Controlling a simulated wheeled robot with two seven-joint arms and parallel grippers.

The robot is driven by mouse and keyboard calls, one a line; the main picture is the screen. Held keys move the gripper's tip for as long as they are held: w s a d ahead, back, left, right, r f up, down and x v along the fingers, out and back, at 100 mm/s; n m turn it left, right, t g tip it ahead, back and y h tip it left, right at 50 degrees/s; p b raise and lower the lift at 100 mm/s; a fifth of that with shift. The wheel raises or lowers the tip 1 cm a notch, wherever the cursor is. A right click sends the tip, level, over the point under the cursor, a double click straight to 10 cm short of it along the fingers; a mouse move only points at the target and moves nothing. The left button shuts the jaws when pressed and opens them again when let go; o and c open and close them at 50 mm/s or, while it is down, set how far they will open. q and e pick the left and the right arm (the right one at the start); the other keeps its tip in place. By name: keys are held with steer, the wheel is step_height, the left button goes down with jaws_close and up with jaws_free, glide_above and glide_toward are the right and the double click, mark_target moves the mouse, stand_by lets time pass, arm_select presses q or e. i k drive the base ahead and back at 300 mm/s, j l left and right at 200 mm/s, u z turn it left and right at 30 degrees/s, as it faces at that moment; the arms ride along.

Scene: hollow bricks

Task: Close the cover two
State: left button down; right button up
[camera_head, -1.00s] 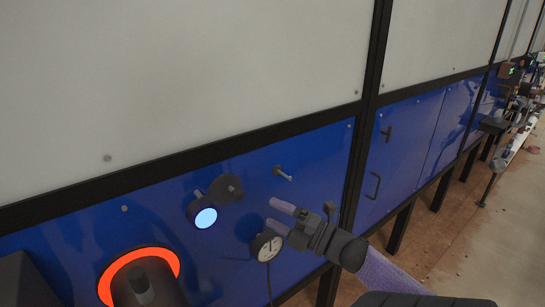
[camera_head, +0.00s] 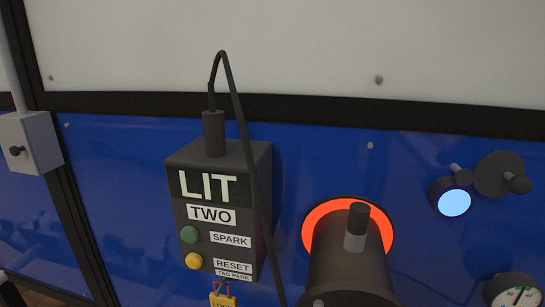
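A dark round cover (camera_head: 498,172) with a small knob sits on the blue panel at the right. It is swung aside to the upper right of a round sight port (camera_head: 454,201), whose pale blue glowing face is uncovered. The cover carries no readable label, so I cannot tell its number from it. A dark control box (camera_head: 217,207) at the centre left reads LIT and TWO. Neither of my grippers shows in this view.
A glowing orange ring (camera_head: 316,222) surrounds a dark cylinder (camera_head: 346,262) that sticks out from the panel. A gauge (camera_head: 515,292) is at the lower right. A black cable (camera_head: 240,110) loops from the box. A grey switch box (camera_head: 30,142) is at far left.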

mark_target(499, 173)
steer(key=z, duration=1.45)
